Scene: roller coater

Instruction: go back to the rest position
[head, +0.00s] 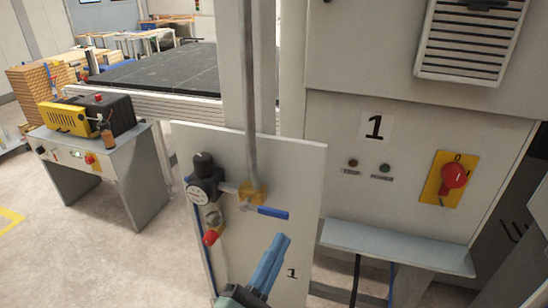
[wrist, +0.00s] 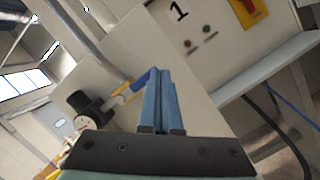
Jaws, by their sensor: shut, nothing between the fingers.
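My gripper (head: 272,262) is at the bottom middle of the head view, its blue fingers together and empty, in front of the lower part of a white panel (head: 300,190). In the wrist view my gripper (wrist: 160,88) points at that panel, with its fingers closed side by side. A valve with a blue lever (head: 266,212) is on a grey pipe just above and left of the fingertips. The blue lever (wrist: 142,80) shows right beside the fingers in the wrist view. I cannot tell whether they touch.
A pressure regulator (head: 204,180) with a black knob and red end is left of the valve. A cabinet with a red rotary switch (head: 454,176) stands right, above a grey ledge (head: 400,248). Clear floor (head: 90,240) lies left, below a small machine table (head: 110,150).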

